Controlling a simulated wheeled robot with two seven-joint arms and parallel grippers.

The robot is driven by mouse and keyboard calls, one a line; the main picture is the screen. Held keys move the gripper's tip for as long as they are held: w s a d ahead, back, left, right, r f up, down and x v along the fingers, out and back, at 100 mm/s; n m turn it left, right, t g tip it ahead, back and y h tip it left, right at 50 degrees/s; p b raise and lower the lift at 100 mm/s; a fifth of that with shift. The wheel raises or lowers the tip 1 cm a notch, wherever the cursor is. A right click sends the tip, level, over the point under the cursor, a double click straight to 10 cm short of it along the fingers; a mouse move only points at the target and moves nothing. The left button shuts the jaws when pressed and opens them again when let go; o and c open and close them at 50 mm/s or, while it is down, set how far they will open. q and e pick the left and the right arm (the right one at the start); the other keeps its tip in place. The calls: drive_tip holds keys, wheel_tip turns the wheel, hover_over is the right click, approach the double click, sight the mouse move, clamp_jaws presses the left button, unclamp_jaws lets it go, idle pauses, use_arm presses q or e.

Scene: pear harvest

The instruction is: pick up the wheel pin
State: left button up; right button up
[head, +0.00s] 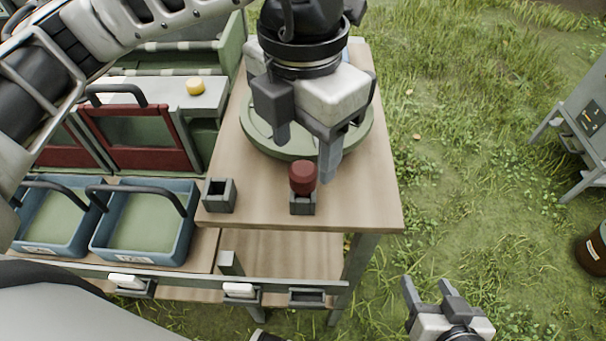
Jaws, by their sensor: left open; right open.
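A dark red, rounded knob (302,178), which looks like the wheel pin, stands upright in a small grey socket (302,205) near the front edge of the wooden table. A green round wheel or turntable (262,139) lies on the table behind it, partly hidden by my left gripper. My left gripper (306,153) is open and points down above the wheel, just behind the red knob, apparently with nothing between its fingers. My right gripper (428,287) is open and empty, low over the grass in front of the table on the right.
An empty grey socket (219,195) stands left of the knob. Two blue handled crates (182,238) sit at the left. A yellow round object (195,86) lies on a grey surface behind. A rail (190,276) with white pieces runs along the front.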

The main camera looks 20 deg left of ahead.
sight(303, 167)
use_arm(q)
wheel_tip(303, 167, down, 4)
drive_tip(key=shift+s+f, duration=0.1)
drive_tip(key=shift+f, duration=0.05)
drive_tip(key=c, duration=1.1)
